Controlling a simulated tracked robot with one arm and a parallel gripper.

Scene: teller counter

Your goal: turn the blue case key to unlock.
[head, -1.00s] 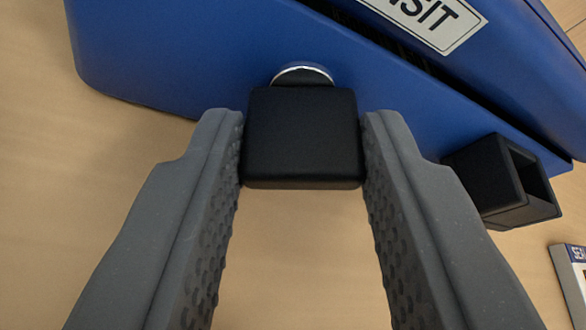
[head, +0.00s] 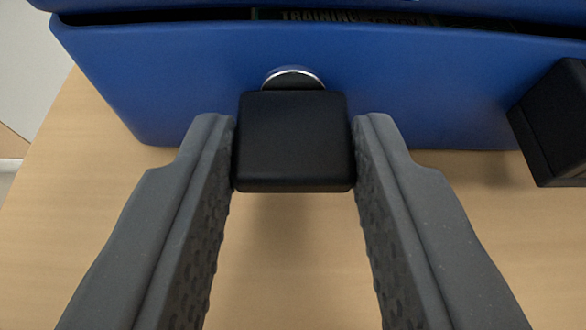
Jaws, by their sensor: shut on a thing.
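The blue case (head: 400,95) spans the top of the view, its front face toward me and its lower edge about level. The black square key head (head: 294,142) stands out from the front face. Behind it a silver lock ring (head: 293,77) shows only at its upper part. My gripper (head: 294,150) has one grey ribbed finger on each side of the key head, shut on it. The key's shaft and the keyhole are hidden behind the head.
A black block-like part (head: 556,125) juts from the case front at the right. A dark seam runs below the case lid (head: 180,5), with partly hidden print reading "TRAINING" inside. The wooden counter (head: 290,265) is bare below; its edge shows at the left.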

